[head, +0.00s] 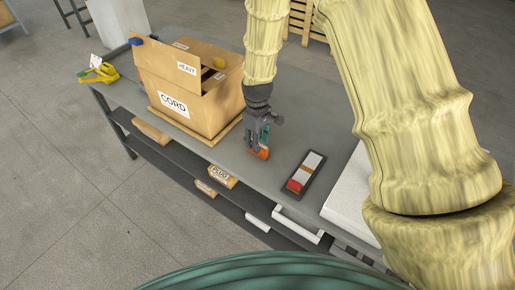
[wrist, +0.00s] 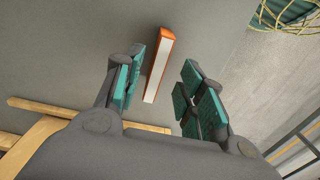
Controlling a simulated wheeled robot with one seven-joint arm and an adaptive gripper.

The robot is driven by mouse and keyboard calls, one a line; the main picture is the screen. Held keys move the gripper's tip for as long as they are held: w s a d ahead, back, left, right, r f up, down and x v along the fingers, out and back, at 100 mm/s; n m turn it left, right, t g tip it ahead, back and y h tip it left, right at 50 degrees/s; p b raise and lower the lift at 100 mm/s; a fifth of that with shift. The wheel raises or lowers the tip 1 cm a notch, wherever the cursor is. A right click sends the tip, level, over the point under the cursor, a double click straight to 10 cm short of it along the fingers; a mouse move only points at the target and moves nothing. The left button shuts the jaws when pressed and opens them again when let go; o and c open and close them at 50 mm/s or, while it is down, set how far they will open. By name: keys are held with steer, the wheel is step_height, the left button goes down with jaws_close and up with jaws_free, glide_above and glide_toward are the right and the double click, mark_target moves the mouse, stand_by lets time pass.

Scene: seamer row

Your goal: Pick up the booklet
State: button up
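The booklet (head: 262,153) is a thin orange item at the tip of my gripper, close to the grey bench top. The wrist view shows it standing on edge, with an orange cover (wrist: 167,38) and a white page side. My gripper (head: 259,139) points down at the bench, just right of the cardboard box. In the wrist view my gripper (wrist: 166,84) is open, with teal finger pads on both sides of the booklet. The right pads stand clear of it; the left pad looks very near. I cannot tell whether it touches.
An open cardboard box (head: 179,109) marked CORD stands on a wooden board left of my gripper. A dark tray (head: 306,176) with white and red items lies to the right. A yellow tool (head: 100,74) lies at the left end. Packages (head: 222,176) sit on the lower shelf.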

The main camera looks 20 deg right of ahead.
steer(key=shift+w+f+p, duration=0.2)
steer(key=shift+f+p, duration=0.6)
steer(key=shift+f, duration=1.65)
jaws_close()
